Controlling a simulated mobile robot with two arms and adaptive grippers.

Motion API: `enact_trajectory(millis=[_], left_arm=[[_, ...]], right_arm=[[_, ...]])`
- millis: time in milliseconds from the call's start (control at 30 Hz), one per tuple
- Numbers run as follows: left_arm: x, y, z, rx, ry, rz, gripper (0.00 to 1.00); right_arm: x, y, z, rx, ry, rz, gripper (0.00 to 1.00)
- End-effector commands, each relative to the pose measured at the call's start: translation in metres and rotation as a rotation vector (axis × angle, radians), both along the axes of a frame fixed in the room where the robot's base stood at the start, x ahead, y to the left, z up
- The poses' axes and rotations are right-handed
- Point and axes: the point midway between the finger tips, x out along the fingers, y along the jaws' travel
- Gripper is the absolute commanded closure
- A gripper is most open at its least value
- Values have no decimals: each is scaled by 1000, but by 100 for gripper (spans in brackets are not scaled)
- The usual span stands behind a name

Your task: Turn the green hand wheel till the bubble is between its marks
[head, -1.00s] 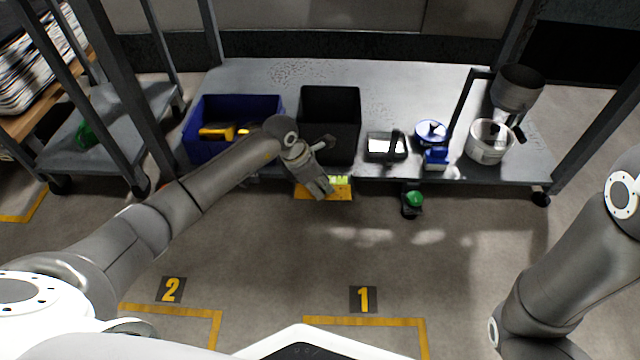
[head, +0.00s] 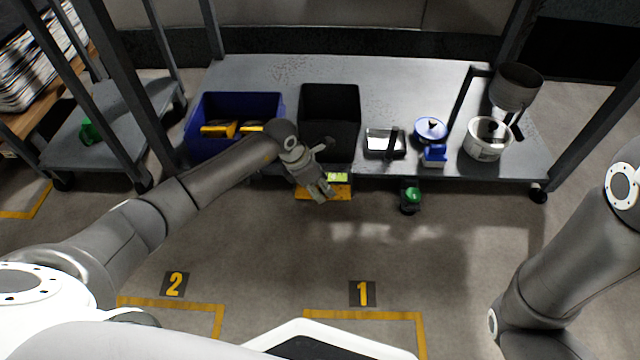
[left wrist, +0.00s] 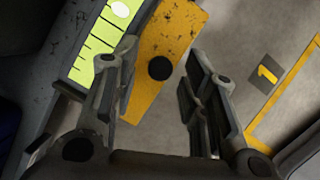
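The green hand wheel (head: 412,195) sits low at the bench's front edge, right of my left gripper and apart from it. A yellow-green level vial (head: 338,177) is at the front edge above a yellow plate (head: 340,192). In the left wrist view, the vial (left wrist: 96,48) has several black marks, and its pale bubble (left wrist: 120,9) lies near the upper end. My left gripper (head: 326,194) is in front of the plate and hides part of it. Its fingers (left wrist: 162,60) are apart and empty, over the plate (left wrist: 172,32). My right arm shows, but its gripper does not.
The bench (head: 400,80) carries a blue bin (head: 195,125), a black bin (head: 330,110), a tray (head: 386,143), a blue-lidded pot (head: 431,130) and a white pot (head: 487,142). A cart (head: 120,105) with a green object stands left. The floor in front is clear.

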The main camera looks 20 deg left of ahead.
Motion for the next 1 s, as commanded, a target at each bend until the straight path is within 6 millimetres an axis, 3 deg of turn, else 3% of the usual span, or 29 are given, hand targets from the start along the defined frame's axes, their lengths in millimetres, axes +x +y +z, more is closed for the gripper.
enact_trajectory(millis=[267, 433, 800, 1000], left_arm=[[0, 0, 1, 0, -1, 0, 58], [-2, 4, 12, 0, -4, 0, 58], [-19, 26, 78, 1, -5, 0, 58], [-26, 34, 103, 1, -2, 0, 58]], right_arm=[[1, 0, 0, 1, 3, 0, 58], [1, 0, 0, 1, 2, 0, 58], [0, 0, 0, 0, 0, 0, 58], [0, 0, 0, 0, 0, 0, 58]])
